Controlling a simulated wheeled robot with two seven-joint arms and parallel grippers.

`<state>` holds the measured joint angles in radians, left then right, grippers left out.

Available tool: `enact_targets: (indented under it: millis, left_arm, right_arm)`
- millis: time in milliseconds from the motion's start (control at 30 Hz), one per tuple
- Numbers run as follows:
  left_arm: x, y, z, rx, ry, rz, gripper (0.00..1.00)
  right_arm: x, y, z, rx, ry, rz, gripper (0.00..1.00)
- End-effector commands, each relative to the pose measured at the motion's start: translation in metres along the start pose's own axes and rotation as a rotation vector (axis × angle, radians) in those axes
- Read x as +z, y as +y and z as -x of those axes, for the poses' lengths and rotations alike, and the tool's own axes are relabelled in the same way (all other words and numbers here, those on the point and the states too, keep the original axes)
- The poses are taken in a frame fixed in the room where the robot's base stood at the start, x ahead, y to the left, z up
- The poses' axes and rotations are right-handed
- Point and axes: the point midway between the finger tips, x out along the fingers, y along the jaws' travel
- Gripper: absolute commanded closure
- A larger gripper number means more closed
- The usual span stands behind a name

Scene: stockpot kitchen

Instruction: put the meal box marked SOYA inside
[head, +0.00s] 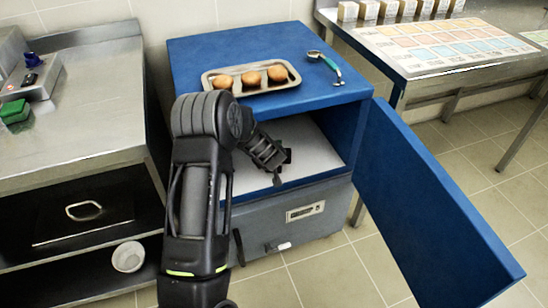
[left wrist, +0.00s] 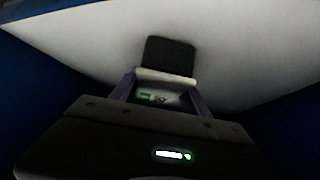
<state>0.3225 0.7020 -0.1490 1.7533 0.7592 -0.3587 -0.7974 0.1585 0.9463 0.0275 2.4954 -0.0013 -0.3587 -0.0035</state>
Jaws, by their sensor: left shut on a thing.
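My left gripper (head: 279,164) reaches through the open front of a blue cabinet (head: 350,92) and is over its pale inner floor (head: 318,140). In the left wrist view the gripper (left wrist: 162,86) is shut on a small pale box (left wrist: 158,97) with green marks on it, between its two fingers. The marks are too small and dim to read as SOYA. A dark square patch (left wrist: 170,57) lies just beyond the box; I cannot tell whether it is part of it. In the head view the gripper mostly hides the box. My right gripper is not in view.
The blue door (head: 430,205) stands wide open to the right. A tray with brown rolls (head: 252,78) and a peeler-like tool (head: 325,67) lie on the cabinet top. Several small boxes (head: 391,9) stand on the right bench. A white bowl (head: 128,257) sits on the left lower shelf.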

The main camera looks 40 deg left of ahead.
Motion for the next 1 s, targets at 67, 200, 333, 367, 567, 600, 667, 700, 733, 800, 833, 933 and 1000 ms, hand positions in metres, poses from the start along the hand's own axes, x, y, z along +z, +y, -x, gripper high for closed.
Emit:
enact_targets:
  millis: [67,200,333,367,567,600,667,700,733,800,833,933,1000]
  left_arm:
    - [-0.002,0.001,0.001,0.000,0.002,0.000,1.00]
    - [0.000,0.001,0.000,0.000,0.001,0.000,1.00]
    - [0.001,0.001,-0.001,0.001,0.000,0.000,0.39]
    - [0.001,0.001,-0.001,0.001,0.000,0.000,0.37]
    - [0.001,0.001,-0.001,0.001,0.000,0.000,0.24]
    - [0.001,0.001,-0.001,0.001,0.000,0.000,0.24]
    - [0.001,0.001,-0.001,0.001,0.000,0.000,0.24]
    - [0.001,0.001,-0.001,0.000,0.000,0.000,0.24]
    - [0.001,0.001,-0.001,0.000,0.000,0.000,0.24]
    - [0.000,0.000,0.001,0.000,0.000,0.000,0.24]
    - [-0.001,0.000,0.002,0.000,0.000,0.000,0.24]
    - [-0.002,0.001,0.008,0.001,0.001,0.000,0.24]
    - [-0.003,0.001,0.017,0.002,0.001,-0.001,0.24]
  right_arm:
    - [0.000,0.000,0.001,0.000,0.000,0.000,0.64]
    - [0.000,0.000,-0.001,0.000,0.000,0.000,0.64]
    - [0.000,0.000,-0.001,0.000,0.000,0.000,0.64]
    - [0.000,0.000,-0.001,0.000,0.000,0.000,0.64]
    - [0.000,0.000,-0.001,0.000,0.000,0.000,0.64]
    - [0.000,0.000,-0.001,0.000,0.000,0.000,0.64]
    - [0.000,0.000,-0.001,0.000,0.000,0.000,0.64]
    - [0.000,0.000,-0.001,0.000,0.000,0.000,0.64]
    - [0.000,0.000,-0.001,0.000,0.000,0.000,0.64]
    - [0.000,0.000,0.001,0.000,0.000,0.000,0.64]
    - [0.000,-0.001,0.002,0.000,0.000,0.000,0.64]
    - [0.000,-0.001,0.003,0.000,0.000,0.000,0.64]
    - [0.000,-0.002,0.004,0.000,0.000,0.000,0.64]
